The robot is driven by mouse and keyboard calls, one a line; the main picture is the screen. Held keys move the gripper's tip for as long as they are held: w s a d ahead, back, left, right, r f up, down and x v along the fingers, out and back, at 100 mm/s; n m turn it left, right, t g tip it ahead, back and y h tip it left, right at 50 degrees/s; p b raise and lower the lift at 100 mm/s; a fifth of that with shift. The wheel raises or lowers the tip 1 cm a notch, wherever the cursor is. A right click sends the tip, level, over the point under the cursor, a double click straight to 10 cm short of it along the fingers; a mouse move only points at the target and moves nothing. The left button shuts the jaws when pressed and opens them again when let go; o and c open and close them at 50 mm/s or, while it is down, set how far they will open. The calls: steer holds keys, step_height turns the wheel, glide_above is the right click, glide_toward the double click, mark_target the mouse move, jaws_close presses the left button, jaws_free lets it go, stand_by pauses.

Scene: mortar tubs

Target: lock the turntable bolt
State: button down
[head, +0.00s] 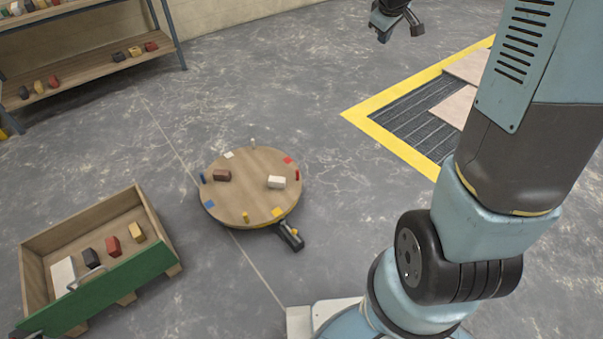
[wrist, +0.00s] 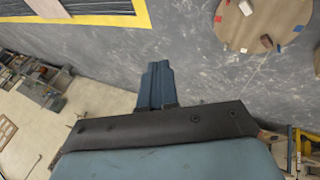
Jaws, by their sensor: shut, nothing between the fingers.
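The turntable (head: 250,200) is a round wooden disc near the floor in the head view. It has coloured patches and small pegs around its edge. A brown block (head: 222,175) and a white block (head: 276,182) lie on it. A dark bolt housing with a yellow part (head: 290,236) sits at its lower right edge; I cannot tell the bolt's position. My gripper (head: 397,24) is at the top, well apart from the turntable. In the wrist view its fingers (wrist: 156,84) are together and empty; part of the turntable (wrist: 285,14) shows at upper right.
A wooden crate with a green front (head: 125,278) holds several blocks at lower left. A shelf rack (head: 100,68) with more blocks stands at upper left. A yellow-framed floor grating (head: 385,135) lies right of the turntable. The floor between is clear.

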steer(key=w+a+f+n+y, duration=0.15)
steer(key=w+f, duration=0.35)
steer(key=f, duration=0.5)
steer(key=w+f+n, duration=0.3)
steer(key=w+f, duration=0.2)
steer(key=f, duration=0.4)
steer(key=w+f+n+y, duration=0.1)
steer(key=w+f+n, duration=0.2)
steer(key=w+f, duration=0.5)
step_height(320, 180, down, 16)
steer(key=s+a+n, duration=0.2)
steer(key=n, duration=0.1)
steer(key=s+a+f+n+g+y, duration=0.15)
steer(key=s+f, duration=0.35)
steer(key=f, duration=0.8)
steer(key=s+a+f+n+g+y, duration=0.1)
steer(key=s+a+f+n+y, duration=0.2)
steer(key=f, duration=0.9)
steer(key=s+a+f+n+g+y, duration=0.1)
steer(key=s+a+f, duration=0.1)
steer(key=s+f, duration=0.6)
steer(key=s+a+f+n+g+y, duration=0.1)
steer(key=s+a+f+y, duration=0.1)
steer(key=s+f, duration=0.7)
steer(key=shift+s+a+f, duration=0.15)
steer(key=shift+s+a, duration=0.65)
steer(key=shift+s, duration=0.1)
steer(key=shift+g, duration=0.25)
